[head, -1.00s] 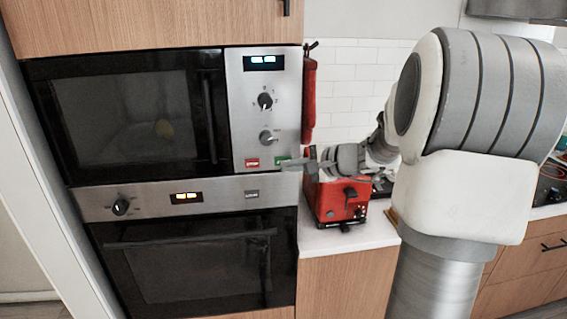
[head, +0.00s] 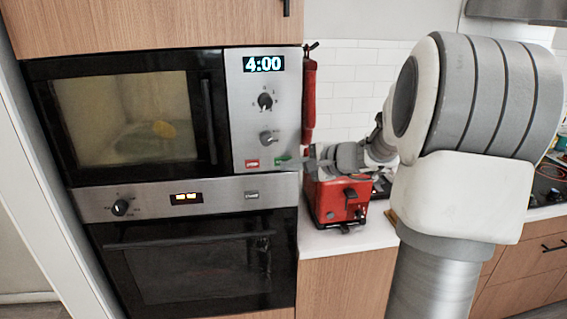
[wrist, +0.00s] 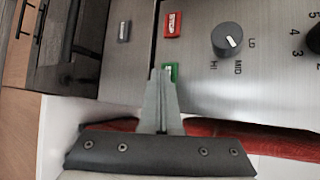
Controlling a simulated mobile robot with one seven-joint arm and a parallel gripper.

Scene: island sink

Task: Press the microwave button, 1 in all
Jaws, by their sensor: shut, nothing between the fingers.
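The microwave (head: 213,60) is built into the cabinet at the left. Its window is lit, with a yellow item inside, and its display (head: 263,64) reads 4:00. The green button (head: 282,158) is at the lower right of the panel, and also shows in the wrist view (wrist: 172,71). The red STOP button (wrist: 172,25) is beside it. My gripper (wrist: 162,76) is shut and empty. Its fingertips (head: 292,163) are at the green button and partly cover it in the wrist view. I cannot tell whether they touch it.
Two knobs (head: 265,101) sit above the buttons. The oven (head: 190,265) is below the microwave. A red appliance (head: 336,201) stands on the counter (head: 345,238) under my forearm. A red item (head: 309,100) hangs beside the microwave.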

